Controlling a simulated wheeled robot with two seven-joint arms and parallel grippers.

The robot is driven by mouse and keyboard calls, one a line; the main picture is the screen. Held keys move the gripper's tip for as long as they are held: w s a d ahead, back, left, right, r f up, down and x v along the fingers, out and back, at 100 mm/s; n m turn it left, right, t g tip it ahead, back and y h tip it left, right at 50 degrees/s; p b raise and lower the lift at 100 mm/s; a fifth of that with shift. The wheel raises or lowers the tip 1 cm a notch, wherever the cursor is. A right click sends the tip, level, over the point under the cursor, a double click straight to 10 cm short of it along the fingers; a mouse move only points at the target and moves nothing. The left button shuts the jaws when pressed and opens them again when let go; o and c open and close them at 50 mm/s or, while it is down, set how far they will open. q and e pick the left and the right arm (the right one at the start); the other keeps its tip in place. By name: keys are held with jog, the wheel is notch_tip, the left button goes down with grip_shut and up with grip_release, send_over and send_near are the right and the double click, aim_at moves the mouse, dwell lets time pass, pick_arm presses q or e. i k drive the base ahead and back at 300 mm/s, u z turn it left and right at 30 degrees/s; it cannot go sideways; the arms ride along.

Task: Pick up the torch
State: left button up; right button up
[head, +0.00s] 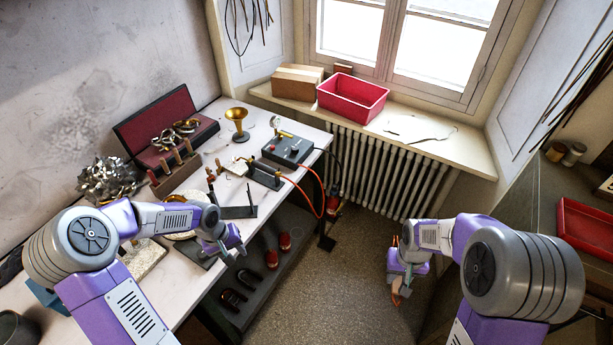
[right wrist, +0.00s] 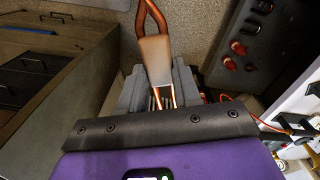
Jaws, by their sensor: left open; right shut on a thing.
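My right gripper (head: 399,283) is shut on a copper-coloured looped tool (right wrist: 155,60) with a flat tan middle. It holds the tool over the floor, right of the bench; the tool also shows in the head view (head: 397,296). I cannot tell what this tool is. My left gripper (head: 230,252) is open over the bench's front edge. Orange hoses (head: 303,192) run on the bench beside a black stand (head: 264,178). A torch is hard to make out there at this size. A black control box (head: 288,150) with knobs stands behind.
The bench (head: 185,283) carries a brass bell (head: 237,118), a red-lined case (head: 160,112) and a wooden tool block (head: 175,177). A lower shelf (head: 275,275) holds red and black items. A red bin (head: 352,97) stands on the sill. The floor (head: 345,290) between is clear.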

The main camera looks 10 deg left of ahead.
aim_at(255, 163)
jog(key=z, duration=0.65)
jog(key=i, duration=1.9)
jog(key=u, duration=1.5)
jog(key=i, duration=0.55)
jog(key=u, duration=0.4)
